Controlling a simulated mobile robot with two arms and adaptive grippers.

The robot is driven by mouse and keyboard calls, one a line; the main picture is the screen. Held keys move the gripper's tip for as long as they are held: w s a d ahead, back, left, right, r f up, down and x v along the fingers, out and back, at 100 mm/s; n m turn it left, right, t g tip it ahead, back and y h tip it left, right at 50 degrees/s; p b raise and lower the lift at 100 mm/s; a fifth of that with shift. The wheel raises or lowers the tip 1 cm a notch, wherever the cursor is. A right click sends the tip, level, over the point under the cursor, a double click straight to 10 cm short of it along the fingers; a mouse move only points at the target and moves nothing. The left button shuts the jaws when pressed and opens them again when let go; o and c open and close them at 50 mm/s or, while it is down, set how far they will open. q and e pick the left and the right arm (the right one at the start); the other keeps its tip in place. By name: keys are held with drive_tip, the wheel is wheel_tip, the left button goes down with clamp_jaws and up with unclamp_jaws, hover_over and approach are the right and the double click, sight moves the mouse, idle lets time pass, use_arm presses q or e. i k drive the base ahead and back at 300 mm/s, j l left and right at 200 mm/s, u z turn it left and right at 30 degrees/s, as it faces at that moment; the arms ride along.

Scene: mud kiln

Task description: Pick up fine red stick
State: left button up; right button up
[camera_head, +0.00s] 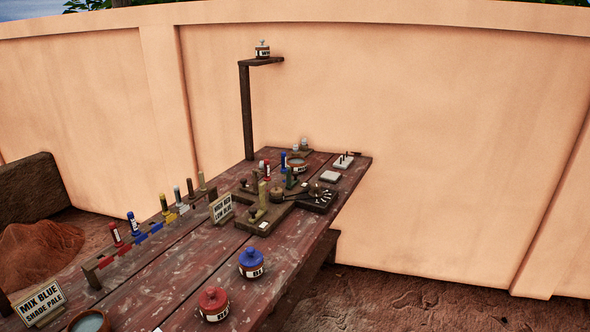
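A rack (105,263) at the left edge of the table holds several upright sticks with coloured bands below them. The stick nearest me is red (115,236), with a light label. A second red stick (266,171) with a white band stands upright farther back on the table, near a blue-topped stick (283,162). I cannot tell which red stick is the fine one, as any lettering is too small to read. Neither of my grippers is in view.
A red-lidded jar (213,303) and a blue-lidded jar (251,263) stand on the wooden table (180,270). A "MIX BLUE SHADE PALE" sign (40,303) is front left. A post (247,110) bears a jar (262,49). Bare planks separate rack and jars.

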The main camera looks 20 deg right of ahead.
sight(267, 178)
drive_tip(key=i+l+u, duration=0.1)
drive_tip(key=l+u, duration=0.15)
drive_tip(key=u, duration=0.15)
drive_tip(key=l+u, duration=0.4)
drive_tip(key=i+l+u, duration=0.1)
drive_tip(key=u, duration=0.35)
drive_tip(key=l+u, duration=0.4)
drive_tip(key=k+j, duration=0.05)
